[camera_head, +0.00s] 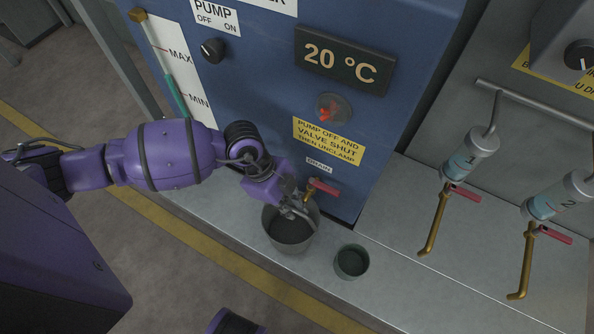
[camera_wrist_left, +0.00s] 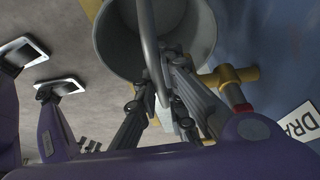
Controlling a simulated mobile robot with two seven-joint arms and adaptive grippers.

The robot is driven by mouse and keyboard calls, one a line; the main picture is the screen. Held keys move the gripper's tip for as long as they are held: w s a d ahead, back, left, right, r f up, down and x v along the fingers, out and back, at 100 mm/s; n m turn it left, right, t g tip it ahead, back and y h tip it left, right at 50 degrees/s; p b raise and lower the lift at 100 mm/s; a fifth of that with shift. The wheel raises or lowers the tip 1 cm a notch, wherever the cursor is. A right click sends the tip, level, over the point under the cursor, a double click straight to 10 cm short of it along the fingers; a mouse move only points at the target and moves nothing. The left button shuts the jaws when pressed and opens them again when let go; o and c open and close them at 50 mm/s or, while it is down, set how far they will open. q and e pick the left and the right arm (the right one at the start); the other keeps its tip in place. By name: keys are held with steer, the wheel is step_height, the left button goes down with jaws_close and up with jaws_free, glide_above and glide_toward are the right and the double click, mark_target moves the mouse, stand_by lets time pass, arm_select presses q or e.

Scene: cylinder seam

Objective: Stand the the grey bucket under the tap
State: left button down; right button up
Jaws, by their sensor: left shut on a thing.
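The grey bucket (camera_head: 290,236) is upright at the ledge below the blue machine, under or very near the drain tap (camera_head: 312,190), which has a red lever and brass body. Whether its base touches the ledge I cannot tell. My left gripper (camera_head: 293,207) is at the bucket's top, shut on its handle. In the left wrist view the bucket (camera_wrist_left: 112,45) is in front of the fingers (camera_wrist_left: 160,95), with the handle running between them. The brass tap (camera_wrist_left: 236,76) is close beside the fingers there. My right gripper is not in view.
Two cylinders with brass spouts and red levers (camera_head: 462,193) are at the right. A yellow floor line runs along the ledge's front. The ledge's front right is clear.

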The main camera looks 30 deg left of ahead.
arm_select(q)
steer(key=shift+d+b, duration=0.35)
steer(key=shift+d, duration=0.7)
steer(key=shift+f+b, duration=0.5)
steer(key=shift+f, duration=0.8)
steer(key=c, duration=2.1)
jaws_free()
steer(key=shift+a, duration=0.1)
